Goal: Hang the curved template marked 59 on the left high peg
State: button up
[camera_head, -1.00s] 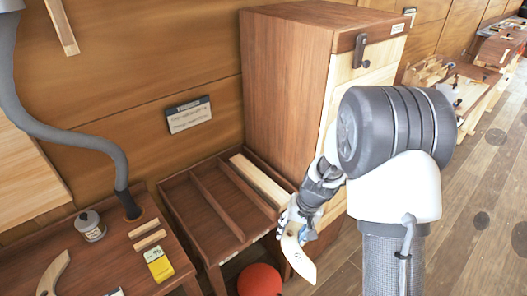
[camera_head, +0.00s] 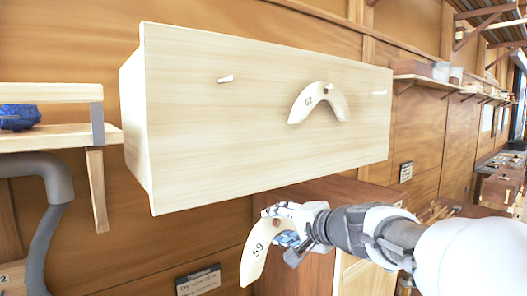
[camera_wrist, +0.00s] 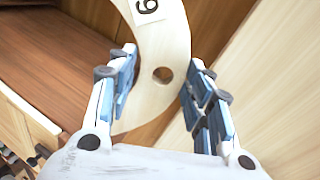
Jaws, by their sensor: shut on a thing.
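The curved template marked 59 (camera_head: 256,254) is pale wood and hangs tilted from my gripper (camera_head: 284,228), below the peg board (camera_head: 200,130). In the wrist view the template (camera_wrist: 165,45) shows its label partly and a round hole, between the two blue-padded fingers of my gripper (camera_wrist: 160,92). The left high peg (camera_head: 225,79) sticks out bare from the board, above and left of my gripper. A middle peg (camera_head: 328,88) carries another curved template (camera_head: 318,103) whose label I cannot read. A right peg (camera_head: 379,93) is bare.
A shelf (camera_head: 60,135) with a blue object (camera_head: 20,117) is on the left wall, with a grey hose (camera_head: 45,205) below it. A brown cabinet (camera_head: 330,190) stands under the board. The space before the board's left part is clear.

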jog(key=s+a+r+t+y+p, duration=0.1)
jog(key=s+a+r+p, duration=0.1)
jog(key=r, duration=1.4)
jog(key=shift+s+r+t+p, duration=0.3)
jog(key=shift+s+t+p, duration=0.1)
jog(key=shift+s, duration=0.2)
jog(key=shift+o, duration=0.2)
jog(key=s+r+p, duration=0.1)
jog(key=s+r, duration=0.1)
jog(key=r, duration=0.3)
jog(key=s+a+r+y+p, duration=0.1)
jog(key=s+r, duration=0.1)
jog(key=r, duration=0.4)
jog(key=s+a+r+n+t+y+p, duration=0.1)
jog(key=s+r, duration=0.1)
jog(key=r, duration=0.3)
jog(key=shift+s+a+r, duration=0.15)
jog(key=shift+s+a, duration=0.05)
jog(key=shift+s, duration=0.1)
jog(key=shift+f+p+x, duration=0.25)
jog(key=shift+p+x, duration=0.05)
jog(key=shift+x, duration=1.4)
jog(key=shift+f+p+x, duration=0.25)
jog(key=shift+p+x, duration=0.05)
jog(key=shift+x, duration=1.4)
jog(key=shift+f+p+x, duration=0.25)
jog(key=shift+p+x, duration=0.05)
jog(key=shift+x, duration=1.4)
jog(key=o, duration=1.2)
jog(key=shift+o, duration=0.2)
